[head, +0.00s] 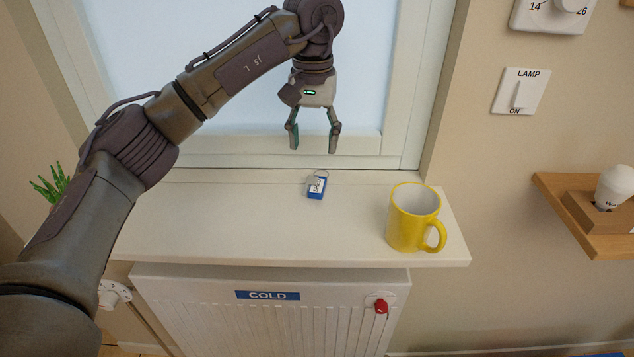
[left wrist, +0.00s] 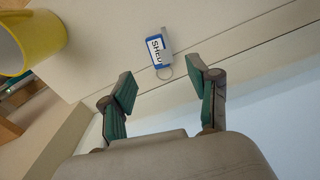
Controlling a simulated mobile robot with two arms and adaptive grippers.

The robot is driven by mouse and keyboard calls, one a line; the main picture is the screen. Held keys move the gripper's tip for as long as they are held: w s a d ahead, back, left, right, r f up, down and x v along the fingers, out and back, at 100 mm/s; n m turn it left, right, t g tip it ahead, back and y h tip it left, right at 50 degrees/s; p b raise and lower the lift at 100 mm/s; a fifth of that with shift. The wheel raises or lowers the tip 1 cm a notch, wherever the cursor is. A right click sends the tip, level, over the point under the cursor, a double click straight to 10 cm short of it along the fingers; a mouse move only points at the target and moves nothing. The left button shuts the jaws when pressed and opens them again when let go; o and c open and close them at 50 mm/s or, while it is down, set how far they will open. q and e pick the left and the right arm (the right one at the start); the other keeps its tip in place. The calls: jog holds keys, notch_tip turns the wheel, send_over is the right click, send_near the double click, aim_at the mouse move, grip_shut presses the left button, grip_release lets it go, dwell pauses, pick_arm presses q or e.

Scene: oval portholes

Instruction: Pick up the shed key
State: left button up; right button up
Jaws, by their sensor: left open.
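The shed key (head: 316,187) lies on the white windowsill, with a blue tag and a metal ring. In the left wrist view its tag (left wrist: 155,46) reads SHED, and the ring and a grey metal part show beside it. My left gripper (head: 313,149) is open and empty, pointing down above the sill close to the window frame, over the key. In the left wrist view the key lies beyond and between the two green-padded fingertips (left wrist: 162,82), apart from both. My right gripper is not in view.
A yellow mug (head: 408,222) stands on the windowsill (head: 240,222) right of the key. Below is a radiator (head: 270,315) marked COLD with a red knob (head: 381,306). A wall shelf (head: 560,205) is at right. The sill left of the key is clear.

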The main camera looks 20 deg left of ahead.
pick_arm(q)
send_over(317, 188)
jog(key=f, duration=0.4)
jog(key=shift+a+f, duration=0.25)
jog(key=shift+a, duration=0.15)
jog(key=shift+w+f+p, duration=0.1)
jog(key=shift+f+p, duration=0.2)
jog(key=shift+f, duration=0.2)
jog(key=f, duration=0.1)
jog(key=f+p, duration=0.1)
jog(key=f, duration=0.2)
jog(key=shift+d+f+p, duration=0.2)
jog(key=shift+d+p, duration=0.1)
jog(key=shift+d, duration=0.05)
jog(key=shift+f, duration=0.15)
jog(key=shift+c, duration=0.6)
jog(key=c, duration=0.8)
jog(key=shift+c, duration=0.2)
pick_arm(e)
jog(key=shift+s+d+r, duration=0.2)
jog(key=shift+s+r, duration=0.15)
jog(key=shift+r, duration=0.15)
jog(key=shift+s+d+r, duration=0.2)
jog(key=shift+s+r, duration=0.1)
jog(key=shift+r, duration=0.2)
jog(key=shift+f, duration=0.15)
